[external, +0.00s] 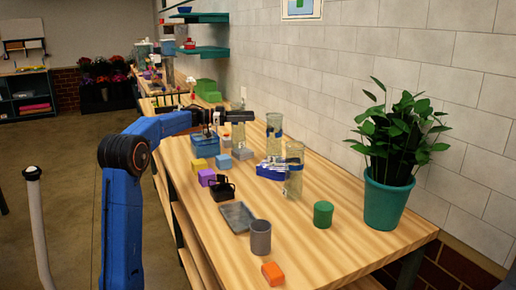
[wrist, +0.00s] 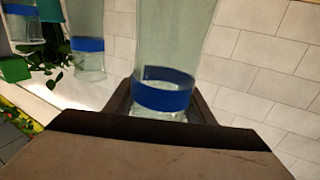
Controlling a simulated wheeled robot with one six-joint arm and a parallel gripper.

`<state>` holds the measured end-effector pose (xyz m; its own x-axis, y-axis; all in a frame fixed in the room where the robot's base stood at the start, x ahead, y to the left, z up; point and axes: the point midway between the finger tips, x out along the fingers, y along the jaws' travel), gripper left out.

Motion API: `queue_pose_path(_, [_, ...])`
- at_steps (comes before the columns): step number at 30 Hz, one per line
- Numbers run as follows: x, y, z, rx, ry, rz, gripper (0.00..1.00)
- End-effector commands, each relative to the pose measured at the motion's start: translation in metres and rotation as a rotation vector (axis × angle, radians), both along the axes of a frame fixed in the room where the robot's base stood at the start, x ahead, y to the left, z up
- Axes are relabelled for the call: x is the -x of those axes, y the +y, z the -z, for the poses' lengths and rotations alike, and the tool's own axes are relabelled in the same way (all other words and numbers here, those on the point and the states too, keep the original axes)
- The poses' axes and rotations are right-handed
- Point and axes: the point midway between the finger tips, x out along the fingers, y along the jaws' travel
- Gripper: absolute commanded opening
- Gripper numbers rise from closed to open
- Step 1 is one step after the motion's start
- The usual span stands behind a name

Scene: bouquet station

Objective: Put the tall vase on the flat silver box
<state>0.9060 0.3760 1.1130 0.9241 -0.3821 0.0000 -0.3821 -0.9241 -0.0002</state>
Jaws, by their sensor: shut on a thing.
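My gripper (external: 240,116) is shut on a clear glass vase (external: 238,134) with a blue band. In the wrist view the vase (wrist: 172,45) stands between the dark jaws, its banded part just beyond them. In the external view the vase hangs below or among the jaws over the far half of the table; whether its base touches the table I cannot tell. A flat grey, silvery box (external: 238,218) lies on the near part of the table, well away from my gripper, with its top bare.
Two more banded glass vases (external: 274,132) (external: 294,182) stand to the right, with a blue-and-white item (external: 270,171) between them.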

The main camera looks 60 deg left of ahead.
Motion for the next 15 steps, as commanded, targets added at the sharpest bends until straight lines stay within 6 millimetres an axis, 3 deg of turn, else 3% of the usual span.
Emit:
queue_pose_path(7, [0.000,0.000,-0.046,-0.004,-0.003,0.000,0.00])
queue_pose_path(15, [0.000,0.000,-0.075,-0.001,0.000,-0.001,0.00])
